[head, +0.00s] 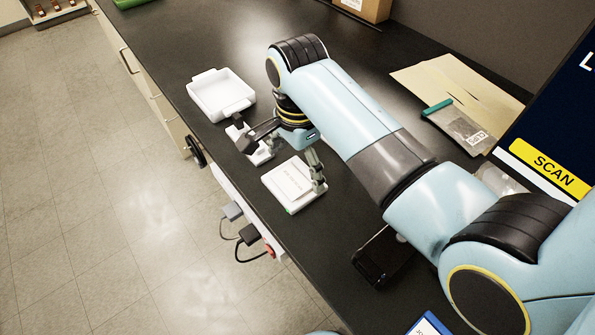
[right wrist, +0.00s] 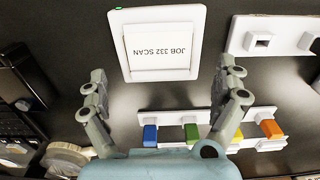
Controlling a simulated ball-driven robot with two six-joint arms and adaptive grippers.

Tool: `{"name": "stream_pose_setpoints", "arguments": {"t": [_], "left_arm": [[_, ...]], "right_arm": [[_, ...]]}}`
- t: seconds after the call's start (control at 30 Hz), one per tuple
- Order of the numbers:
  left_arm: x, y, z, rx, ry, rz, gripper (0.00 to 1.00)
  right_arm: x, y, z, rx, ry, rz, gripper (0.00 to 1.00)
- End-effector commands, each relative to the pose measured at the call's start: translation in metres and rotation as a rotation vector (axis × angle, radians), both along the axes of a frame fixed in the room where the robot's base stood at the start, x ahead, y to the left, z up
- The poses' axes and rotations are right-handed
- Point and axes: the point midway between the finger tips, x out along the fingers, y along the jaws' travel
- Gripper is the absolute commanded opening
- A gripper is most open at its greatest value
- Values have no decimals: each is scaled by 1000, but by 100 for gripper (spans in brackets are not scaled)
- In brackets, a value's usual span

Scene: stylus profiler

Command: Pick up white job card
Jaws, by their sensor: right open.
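The white job card (head: 288,181), printed "JOB 332 SCAN", lies flat in a shallow white holder (head: 300,206) near the bench's front edge. In the right wrist view the card (right wrist: 162,52) sits inside the holder's raised frame (right wrist: 118,20). My right gripper (head: 293,160) is over the bench just beyond the card, fingers pointing down. In the right wrist view the open gripper (right wrist: 160,85) has its fingers wide apart, below and to either side of the card, with nothing between them. My left gripper is out of view.
A white tray (head: 221,96) stands farther left. A white rack with coloured pieces (right wrist: 208,116) is close to my fingers; another white block (right wrist: 271,36) is at right. A black device (head: 384,258) lies nearer. A bag (head: 462,127) and folder (head: 450,80) lie right.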

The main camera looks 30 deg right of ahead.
Motion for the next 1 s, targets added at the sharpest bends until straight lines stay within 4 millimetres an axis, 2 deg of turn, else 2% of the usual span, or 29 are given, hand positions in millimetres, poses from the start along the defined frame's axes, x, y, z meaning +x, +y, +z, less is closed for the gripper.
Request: {"name": "stream_pose_setpoints", "arguments": {"t": [0.03,0.13,0.4,0.77,0.8,1.0], "left_arm": [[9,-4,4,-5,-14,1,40],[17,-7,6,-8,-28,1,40],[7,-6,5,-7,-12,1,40],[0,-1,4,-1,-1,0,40],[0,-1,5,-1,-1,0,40],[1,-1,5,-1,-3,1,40]], "right_arm": [[-1,0,-6,0,3,1,99],[0,0,-18,0,1,1,99],[0,0,-23,1,-1,0,99],[0,0,-22,0,-1,0,53],[0,0,-22,0,-1,0,51],[0,0,-22,0,-1,0,51]]}}
